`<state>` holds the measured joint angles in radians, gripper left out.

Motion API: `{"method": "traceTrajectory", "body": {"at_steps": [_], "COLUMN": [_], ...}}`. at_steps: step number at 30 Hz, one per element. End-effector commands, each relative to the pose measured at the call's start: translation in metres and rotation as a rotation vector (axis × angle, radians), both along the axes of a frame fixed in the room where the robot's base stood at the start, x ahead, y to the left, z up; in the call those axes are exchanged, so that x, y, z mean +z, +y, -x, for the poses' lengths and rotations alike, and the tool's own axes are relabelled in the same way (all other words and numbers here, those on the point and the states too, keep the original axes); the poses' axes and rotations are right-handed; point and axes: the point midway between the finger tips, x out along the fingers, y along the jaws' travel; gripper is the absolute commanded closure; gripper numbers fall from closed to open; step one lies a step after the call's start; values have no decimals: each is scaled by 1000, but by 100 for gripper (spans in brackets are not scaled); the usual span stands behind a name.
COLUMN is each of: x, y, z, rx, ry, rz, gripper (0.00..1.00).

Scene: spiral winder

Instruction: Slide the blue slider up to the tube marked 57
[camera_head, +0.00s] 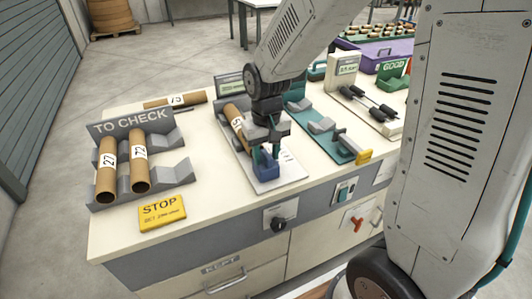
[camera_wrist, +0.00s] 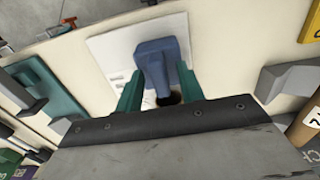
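The blue slider (camera_head: 265,171) sits at the front end of a light measuring board (camera_head: 285,178). A brown tube (camera_head: 231,109) lies in the grey holder behind it, apart from the slider; its label is partly hidden by my gripper, so I cannot read its number. My gripper (camera_head: 267,157) points down over the slider. In the wrist view, its teal fingers (camera_wrist: 159,88) stand on either side of the slider (camera_wrist: 157,62). I cannot tell whether they press on it.
At left, tubes marked 27 (camera_head: 107,170) and 72 (camera_head: 140,162) lie in the TO CHECK rack (camera_head: 168,180). A yellow STOP sign (camera_head: 162,211) stands in front. Another tube (camera_head: 176,99) lies behind. A teal fixture (camera_head: 325,137) stands close on the right.

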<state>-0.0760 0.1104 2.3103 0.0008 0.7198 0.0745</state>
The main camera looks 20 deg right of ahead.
Motion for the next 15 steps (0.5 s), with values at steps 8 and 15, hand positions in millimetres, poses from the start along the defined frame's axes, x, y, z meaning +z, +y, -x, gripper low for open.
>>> {"method": "traceTrajectory", "body": {"at_steps": [8,15], "x": [0,0], "y": [0,0], "z": [0,-1], "rx": [0,0], "ry": [0,0], "rz": [0,0], "gripper": [78,100]}}
